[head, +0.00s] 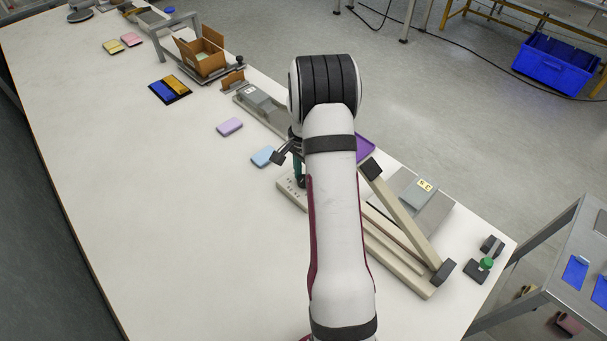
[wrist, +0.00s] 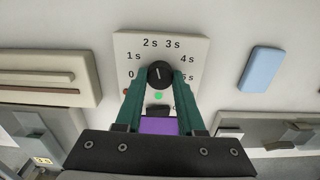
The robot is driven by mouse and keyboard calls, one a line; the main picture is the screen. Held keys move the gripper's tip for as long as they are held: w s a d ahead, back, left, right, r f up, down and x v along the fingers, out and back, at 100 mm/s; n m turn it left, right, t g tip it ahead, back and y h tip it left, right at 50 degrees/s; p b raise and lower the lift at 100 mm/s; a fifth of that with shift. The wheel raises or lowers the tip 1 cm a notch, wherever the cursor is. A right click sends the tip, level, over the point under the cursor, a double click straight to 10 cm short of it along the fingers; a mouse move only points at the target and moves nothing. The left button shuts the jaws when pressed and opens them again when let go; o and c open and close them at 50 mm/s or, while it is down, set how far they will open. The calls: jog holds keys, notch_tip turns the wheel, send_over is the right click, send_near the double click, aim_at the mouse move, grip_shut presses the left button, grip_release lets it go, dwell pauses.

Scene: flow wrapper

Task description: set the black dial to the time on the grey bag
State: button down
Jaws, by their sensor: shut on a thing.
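The black dial (wrist: 159,74) sits on a pale panel (wrist: 190,46) printed with times around it; 1s, 2s, 3s, 4s and 5s are readable. Its white mark points nearly straight up, between 2s and 3s. My gripper (wrist: 159,80) has its teal fingers closed on both sides of the dial. In the head view my arm hides the dial, and part of my gripper (head: 298,172) shows over the panel.
A green light (wrist: 158,96) glows below the dial. A purple tray (head: 366,147) is behind my arm. A light blue item (head: 263,156) and a lilac item (head: 230,127) lie left of the panel. A beige lever frame (head: 405,220) stands right. The table's left is clear.

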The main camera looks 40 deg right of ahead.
jog(key=m, duration=0.7)
dwell(0.6)
jog(key=c, duration=0.5)
grip_release()
notch_tip(320, 180, up, 16)
jog(key=shift+f, duration=0.1)
